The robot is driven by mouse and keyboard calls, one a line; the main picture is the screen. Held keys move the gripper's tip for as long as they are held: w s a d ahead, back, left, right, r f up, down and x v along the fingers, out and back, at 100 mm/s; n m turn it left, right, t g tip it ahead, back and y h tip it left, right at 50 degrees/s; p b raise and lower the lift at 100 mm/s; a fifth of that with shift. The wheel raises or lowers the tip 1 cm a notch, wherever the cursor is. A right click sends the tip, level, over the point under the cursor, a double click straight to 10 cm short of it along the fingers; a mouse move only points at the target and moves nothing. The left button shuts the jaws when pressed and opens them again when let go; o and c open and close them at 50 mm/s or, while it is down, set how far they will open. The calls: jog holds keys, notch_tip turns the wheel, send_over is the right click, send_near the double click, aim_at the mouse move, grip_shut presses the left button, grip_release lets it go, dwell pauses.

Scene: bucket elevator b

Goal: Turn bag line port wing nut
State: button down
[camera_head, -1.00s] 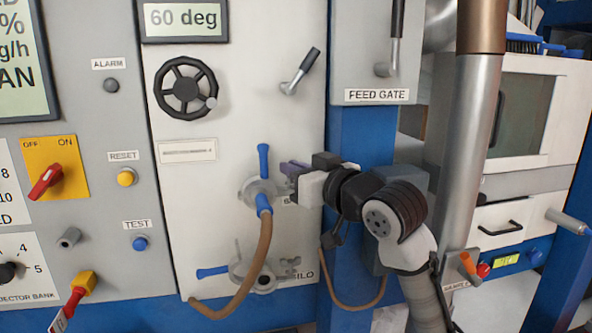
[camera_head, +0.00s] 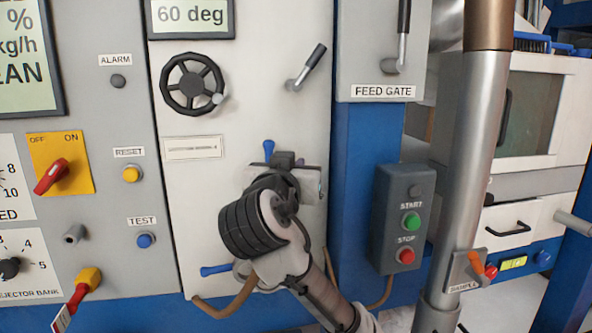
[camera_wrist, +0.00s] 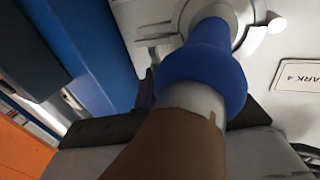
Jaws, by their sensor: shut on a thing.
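The upper hose port shows in the wrist view as a pale ring (camera_wrist: 253,38) with a blue hose cuff (camera_wrist: 205,75) and brown hose (camera_wrist: 175,145). A grey wing-shaped piece, the wing nut (camera_wrist: 155,48), sits at the ring's left side. In the head view, my gripper (camera_head: 287,163) is at this port, and my wrist hides most of it; only its blue lever (camera_head: 268,150) stands clear above. My gripper is shut on the wing nut; the cuff and hose hide the grip in the wrist view.
A lower port with a blue lever (camera_head: 216,270) lies below, mostly behind my arm. A grey start/stop box (camera_head: 398,218) and a steel pipe (camera_head: 470,150) stand to the right. The handwheel (camera_head: 191,84) is above left. The brown hose crosses close to my gripper.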

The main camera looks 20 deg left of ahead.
jog(key=shift+a+m+h, duration=0.2)
jog(key=shift+m+h, duration=0.7)
jog(key=shift+h, duration=0.6)
jog(key=c, duration=1.3)
grip_release()
jog(key=shift+c, duration=0.2)
